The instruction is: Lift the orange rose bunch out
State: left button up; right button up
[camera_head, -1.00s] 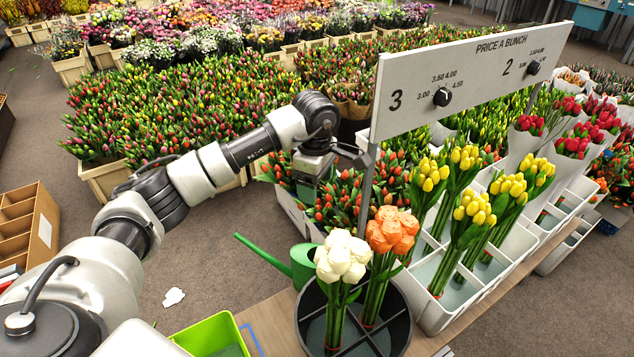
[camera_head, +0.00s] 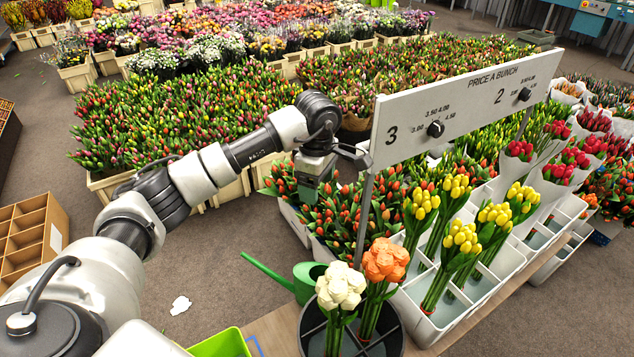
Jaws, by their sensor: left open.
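The orange rose bunch (camera_head: 385,262) stands upright in a round dark divided bucket (camera_head: 397,340) at the bottom centre. A white rose bunch (camera_head: 340,287) stands beside it on the left, in the same bucket. My left gripper (camera_head: 318,190) hangs up and left of the orange bunch, in front of the red tulips and left of the sign post. It is apart from the orange bunch and holds nothing that I can see. Its fingers are small and partly hard to make out. My right gripper is not in view.
A price sign (camera_head: 465,105) on posts stands right of my left gripper. A white divided crate (camera_head: 470,318) with yellow tulips (camera_head: 462,238) is right of the bucket. A green watering can (camera_head: 306,280) and a lime green bin (camera_head: 222,344) are on the left.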

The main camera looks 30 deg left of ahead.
aim_at(386, 262)
jog(key=k+l, duration=0.3)
jog(key=k, duration=0.15)
jog(key=k+l, duration=0.35)
jog(key=k, duration=0.1)
